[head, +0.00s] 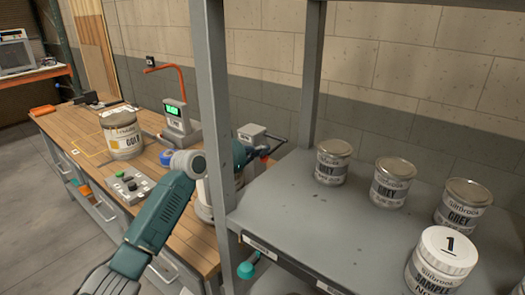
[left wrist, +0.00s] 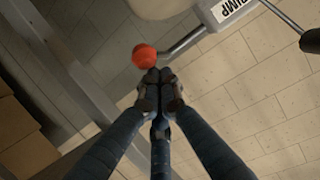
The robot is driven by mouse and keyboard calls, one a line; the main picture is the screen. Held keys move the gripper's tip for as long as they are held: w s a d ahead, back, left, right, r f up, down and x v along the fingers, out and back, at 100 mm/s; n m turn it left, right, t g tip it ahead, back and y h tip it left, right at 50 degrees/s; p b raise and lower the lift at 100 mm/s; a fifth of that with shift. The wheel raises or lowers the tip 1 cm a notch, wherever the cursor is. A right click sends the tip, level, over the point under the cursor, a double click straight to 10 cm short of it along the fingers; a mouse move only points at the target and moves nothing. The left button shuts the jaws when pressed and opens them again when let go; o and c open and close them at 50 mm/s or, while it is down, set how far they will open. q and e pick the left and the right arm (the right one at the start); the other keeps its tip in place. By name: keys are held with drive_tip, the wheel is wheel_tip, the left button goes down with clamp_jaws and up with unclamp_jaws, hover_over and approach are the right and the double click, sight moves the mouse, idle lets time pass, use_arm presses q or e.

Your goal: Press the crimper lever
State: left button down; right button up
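The crimper (head: 251,133) is a light grey device on the workbench, behind the rack post. In the left wrist view its body (left wrist: 228,10) carries a partly visible "CRIMP" label. A metal rod with a red ball knob (left wrist: 144,56) comes out from the body, and another rod ends in a black grip (left wrist: 311,40). My left gripper (left wrist: 159,76) has its fingertips together, with nothing seen between them. They are close to the red knob; whether they touch it I cannot tell. In the head view my left arm passes behind the post, which partly hides it. My right gripper is not in view.
A grey rack post (head: 211,110) stands in front of my left arm. The rack shelf (head: 290,200) holds several grey cans and a white-lidded sample can (head: 441,262).

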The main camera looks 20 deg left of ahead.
use_arm(q)
drive_tip(key=shift+s+a+f, duration=0.1)
drive_tip(key=shift+f, duration=0.45)
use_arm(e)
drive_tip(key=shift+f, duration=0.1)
use_arm(q)
drive_tip(key=r+p, duration=0.3)
drive_tip(key=r, duration=0.1)
drive_tip(key=shift+w+d+r, duration=0.1)
drive_tip(key=shift+w+d, duration=0.25)
drive_tip(key=shift+d, duration=0.05)
drive_tip(key=shift+r, duration=0.1)
drive_tip(key=f+b+v, duration=0.1)
drive_tip(key=b+v, duration=0.2)
drive_tip(key=v, duration=0.6)
drive_tip(key=shift+s+f, duration=0.15)
drive_tip(key=shift+f, duration=0.05)
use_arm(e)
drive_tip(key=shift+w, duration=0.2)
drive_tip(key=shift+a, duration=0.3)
